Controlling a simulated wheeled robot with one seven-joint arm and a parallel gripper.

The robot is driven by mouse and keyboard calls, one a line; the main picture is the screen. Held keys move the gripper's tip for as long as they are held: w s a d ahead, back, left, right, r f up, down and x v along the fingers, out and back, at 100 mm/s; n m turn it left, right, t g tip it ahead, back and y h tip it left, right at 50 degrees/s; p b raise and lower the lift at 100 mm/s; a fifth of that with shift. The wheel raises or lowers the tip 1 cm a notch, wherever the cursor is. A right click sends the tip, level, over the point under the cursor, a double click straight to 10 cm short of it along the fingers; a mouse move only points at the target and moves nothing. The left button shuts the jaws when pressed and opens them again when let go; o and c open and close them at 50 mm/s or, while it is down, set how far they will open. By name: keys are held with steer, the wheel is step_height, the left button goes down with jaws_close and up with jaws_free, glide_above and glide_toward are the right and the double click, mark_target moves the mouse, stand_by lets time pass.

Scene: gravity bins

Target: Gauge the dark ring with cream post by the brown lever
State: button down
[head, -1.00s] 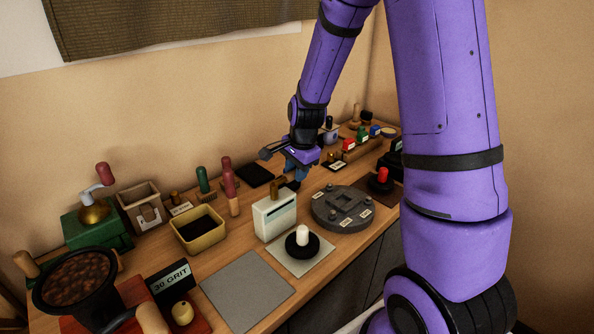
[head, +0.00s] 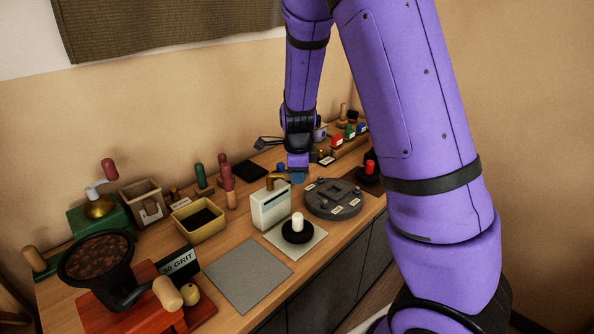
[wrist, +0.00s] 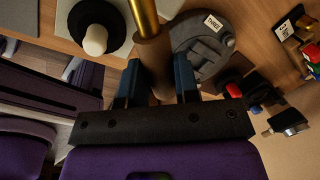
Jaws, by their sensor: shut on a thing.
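The dark ring (head: 298,236) with its upright cream post (head: 297,221) sits on a pale square plate in front of the white slotted box (head: 270,207). The ring (wrist: 92,14) and cream post (wrist: 95,40) show at the upper left in the wrist view. The brown lever (wrist: 153,58) hangs on a brass rod (wrist: 145,14) and lies between my blue fingers. My gripper (wrist: 157,80) is shut on it. In the head view my gripper (head: 298,177) is just right of the box top, at the end of the brass rod (head: 276,181); the fingers hide most of the handle.
A round dark grey fixture (head: 333,199) stands close right of the box, and a red-knobbed black piece (head: 369,169) beyond it. A yellow tray (head: 199,220) is to the left. The grey mat (head: 247,274) in front is bare.

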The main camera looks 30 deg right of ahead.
steer(key=shift+s+a+m+g+h, duration=0.2)
steer(key=shift+s+a+m, duration=0.4)
steer(key=shift+m, duration=0.7)
steer(key=shift+s+a+m+g+h, duration=0.2)
steer(key=shift+s+a+m, duration=0.25)
steer(key=shift+a+m, duration=0.6)
steer(key=shift+s+a+m+g+h, duration=0.15)
steer(key=shift+s+a+m, duration=0.35)
steer(key=shift+m, duration=1.05)
steer(key=c, duration=0.8)
jaws_free()
steer(key=shift+c, duration=0.2)
step_height(320, 180, up, 11)
steer(key=a, duration=0.2)
steer(key=shift+s+f, duration=0.2)
steer(key=shift+s, duration=0.2)
